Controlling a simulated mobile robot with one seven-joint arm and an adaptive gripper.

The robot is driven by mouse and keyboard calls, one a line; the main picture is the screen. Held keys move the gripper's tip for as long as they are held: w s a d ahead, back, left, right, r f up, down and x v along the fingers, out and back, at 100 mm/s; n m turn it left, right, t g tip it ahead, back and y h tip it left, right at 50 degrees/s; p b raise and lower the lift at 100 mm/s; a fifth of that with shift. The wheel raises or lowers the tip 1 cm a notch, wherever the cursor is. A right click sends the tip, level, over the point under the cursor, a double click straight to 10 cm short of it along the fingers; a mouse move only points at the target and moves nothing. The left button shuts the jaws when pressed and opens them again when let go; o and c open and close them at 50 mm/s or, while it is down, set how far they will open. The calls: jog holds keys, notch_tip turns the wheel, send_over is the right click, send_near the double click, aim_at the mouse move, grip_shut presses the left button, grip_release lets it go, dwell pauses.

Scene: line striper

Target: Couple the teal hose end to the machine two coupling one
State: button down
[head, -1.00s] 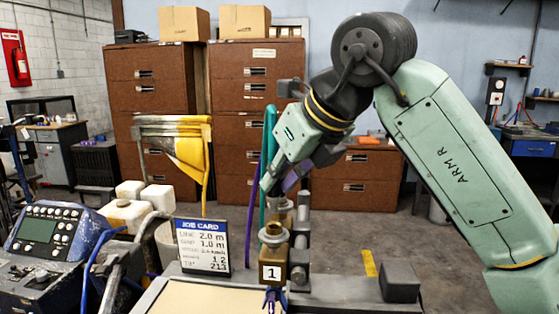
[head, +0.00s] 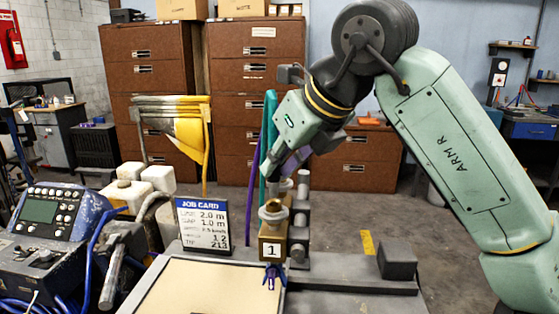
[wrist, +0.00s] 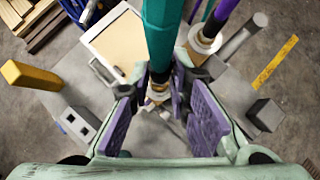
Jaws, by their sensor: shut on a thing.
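The teal hose (head: 269,125) hangs down into my gripper (head: 278,172). In the wrist view the teal hose (wrist: 163,30) runs between the purple pads of my gripper (wrist: 160,92), which is shut on its end. The hose end has a dark collar and a brass tip (wrist: 158,90). Coupling one (head: 272,213) is the brass fitting on the block marked 1, with its mouth facing up, just below my gripper in the head view. The wrist view does not clearly show whether the tip touches a coupling.
A purple hose (head: 252,170) hangs beside the teal one. In the wrist view a purple hose (wrist: 219,20) leads to another brass fitting (wrist: 203,42) at the right. A job card (head: 203,224) stands left of the coupling; a dark block (head: 396,260) stands right.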

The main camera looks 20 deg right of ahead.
aim_at(278, 183)
jog(key=shift+f+b, duration=1.45)
jog(key=shift+f, duration=0.25)
dwell(0.9)
jog(key=c, duration=1.4)
grip_release()
jog(key=shift+o, duration=0.2)
jog(key=shift+o, duration=1.3)
jog(key=p+v, duration=0.3)
jog(key=v, duration=0.4)
